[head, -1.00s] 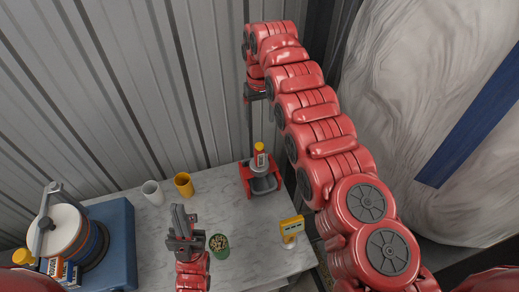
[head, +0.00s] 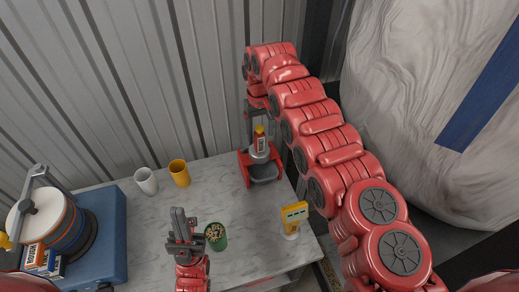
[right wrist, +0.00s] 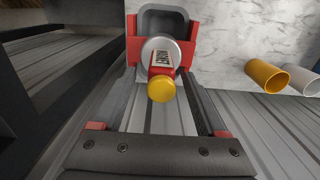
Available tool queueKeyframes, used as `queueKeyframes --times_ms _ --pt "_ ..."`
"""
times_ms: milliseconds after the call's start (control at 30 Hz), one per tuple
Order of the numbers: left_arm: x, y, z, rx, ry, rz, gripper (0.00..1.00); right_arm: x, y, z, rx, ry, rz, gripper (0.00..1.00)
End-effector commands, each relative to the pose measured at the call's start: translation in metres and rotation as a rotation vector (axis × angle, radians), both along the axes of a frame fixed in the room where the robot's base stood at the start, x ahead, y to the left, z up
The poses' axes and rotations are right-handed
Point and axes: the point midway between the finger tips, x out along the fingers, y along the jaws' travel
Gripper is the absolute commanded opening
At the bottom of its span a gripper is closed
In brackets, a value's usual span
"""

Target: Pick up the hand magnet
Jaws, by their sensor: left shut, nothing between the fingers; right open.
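An upright red labelled piece with a yellow cap (head: 260,130) stands on a grey round part in a red stand with a dark tray (head: 266,173). It may be the hand magnet, but I cannot tell for sure. In the right wrist view its yellow cap (right wrist: 161,90) faces the camera, between the fingers in the picture. My right gripper (head: 257,118) is open and empty, pointing down just above it. Its fingers (right wrist: 158,72) show on both sides, with no clear contact. My left gripper (head: 183,218) is shut and empty, left of the green cup.
A green cup (head: 216,244) with small bits, a yellow cup (head: 179,174), a white cup (head: 146,181) and a yellow device on a white base (head: 294,216) are on the grey table (head: 225,190). A blue machine (head: 108,240) fills the left. A ribbed wall stands behind.

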Motion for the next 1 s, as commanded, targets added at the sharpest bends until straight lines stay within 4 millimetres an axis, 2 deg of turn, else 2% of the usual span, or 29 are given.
queueKeyframes --times_ms 100,200,467,900,1000 --pt "0.000 0.000 0.022 0.000 0.000 0.000 0.00 -0.005 -0.001 -0.013 0.000 0.006 0.000 0.75" --pt "0.000 0.000 0.004 0.000 0.000 0.000 0.00 -0.004 0.001 -0.039 0.001 0.003 0.001 0.75" --pt "0.000 0.000 0.004 0.000 0.000 0.000 0.00 -0.003 0.000 -0.041 0.001 0.000 0.000 0.75" --pt "0.000 0.000 0.004 0.000 0.000 0.000 0.00 -0.003 0.000 -0.041 0.001 0.000 0.000 0.00" --pt "0.000 0.000 0.004 0.000 0.000 0.000 0.00 -0.003 0.000 -0.041 0.001 0.000 0.000 0.00"
